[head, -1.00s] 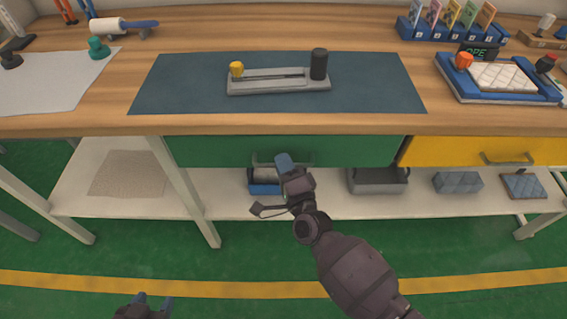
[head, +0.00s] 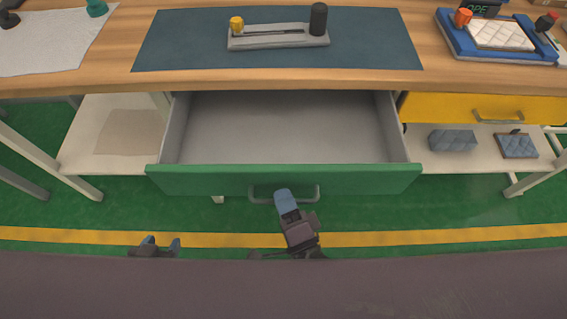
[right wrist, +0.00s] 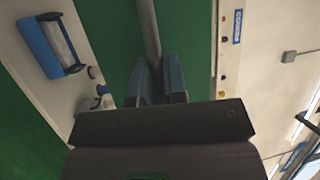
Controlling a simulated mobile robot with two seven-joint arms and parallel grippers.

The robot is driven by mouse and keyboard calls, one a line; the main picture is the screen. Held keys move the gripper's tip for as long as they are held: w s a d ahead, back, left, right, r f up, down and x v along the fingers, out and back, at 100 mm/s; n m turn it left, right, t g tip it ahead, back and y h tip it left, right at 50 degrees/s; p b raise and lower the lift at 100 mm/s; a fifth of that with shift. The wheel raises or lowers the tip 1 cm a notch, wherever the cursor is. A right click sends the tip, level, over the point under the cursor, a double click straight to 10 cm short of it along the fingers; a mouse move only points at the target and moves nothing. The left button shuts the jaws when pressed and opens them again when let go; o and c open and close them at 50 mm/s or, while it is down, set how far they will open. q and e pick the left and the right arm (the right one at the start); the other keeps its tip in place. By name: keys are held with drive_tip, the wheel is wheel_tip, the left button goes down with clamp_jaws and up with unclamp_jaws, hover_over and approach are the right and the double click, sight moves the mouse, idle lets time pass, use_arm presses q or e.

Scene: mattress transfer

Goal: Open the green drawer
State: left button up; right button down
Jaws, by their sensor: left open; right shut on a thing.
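The green drawer (head: 180,180) is pulled well out from under the workbench, and its grey inside is visible and empty. Its handle (head: 313,192) is a grey bar on the middle of the green front. My right gripper (head: 284,196) is at the handle, shut on it. In the right wrist view, the handle bar (right wrist: 149,28) runs down between the fingers (right wrist: 158,78), in front of the green drawer face. My left gripper (head: 161,241) is open and empty, low at the left, apart from the drawer. A dark band across the bottom of the head view hides the arms.
The yellow drawer (head: 440,107) at the right is shut. The bench top holds a blue-grey mat (head: 190,40) with a grey slider device (head: 280,42), and a blue tray (head: 455,42) with a quilted pad. A lower shelf (head: 465,160) carries quilted blocks. The green floor in front is clear.

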use_arm(q)
drive_tip(key=shift+w+d+r, duration=0.15)
drive_tip(key=shift+w+r, duration=0.15)
use_arm(e)
drive_tip(key=s, duration=0.7)
drive_tip(key=c, duration=1.5)
unclamp_jaws()
drive_tip(key=shift+o, duration=0.2)
drive_tip(key=shift+s, duration=0.1)
